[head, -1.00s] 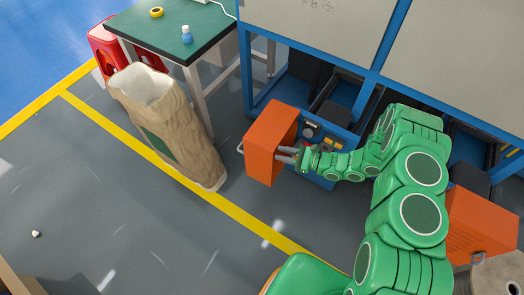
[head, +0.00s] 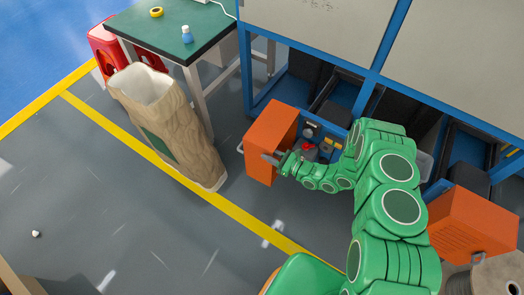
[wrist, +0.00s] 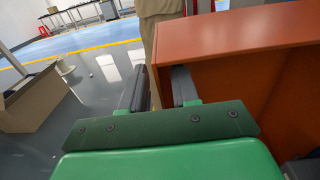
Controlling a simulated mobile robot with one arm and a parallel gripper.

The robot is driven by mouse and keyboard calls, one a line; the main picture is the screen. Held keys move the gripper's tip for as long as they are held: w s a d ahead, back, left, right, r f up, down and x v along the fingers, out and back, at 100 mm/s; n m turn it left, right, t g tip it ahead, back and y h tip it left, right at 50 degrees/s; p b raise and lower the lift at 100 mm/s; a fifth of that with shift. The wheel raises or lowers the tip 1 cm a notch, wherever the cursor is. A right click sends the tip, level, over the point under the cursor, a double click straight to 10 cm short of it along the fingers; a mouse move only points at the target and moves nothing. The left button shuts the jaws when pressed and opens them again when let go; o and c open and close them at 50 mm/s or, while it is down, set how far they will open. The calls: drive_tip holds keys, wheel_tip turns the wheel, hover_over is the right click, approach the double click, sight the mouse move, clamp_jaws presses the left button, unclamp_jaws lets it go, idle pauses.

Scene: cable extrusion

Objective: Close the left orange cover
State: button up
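The left orange cover (head: 270,130) stands swung out from the blue machine frame, with its handle (head: 240,149) on its left side. It fills the right of the wrist view (wrist: 235,32), where its hollow inner side shows. My gripper (head: 268,158) is at the cover's near right edge in the head view. In the wrist view the two dark fingers (wrist: 158,88) are apart. The cover's left edge lies between them, with the right finger against the hollow side. I cannot tell whether either finger touches it.
The control area (head: 325,140) behind the cover is exposed. A tall brown sack (head: 180,130) stands left of the cover on the grey floor. A green-topped table (head: 170,30) is behind it. Another orange cover (head: 470,225) is at the right, beside a spool (head: 500,275).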

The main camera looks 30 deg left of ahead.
sight(262, 151)
drive_tip(key=shift+s+a, duration=0.1)
drive_tip(key=shift+a, duration=1.85)
clamp_jaws()
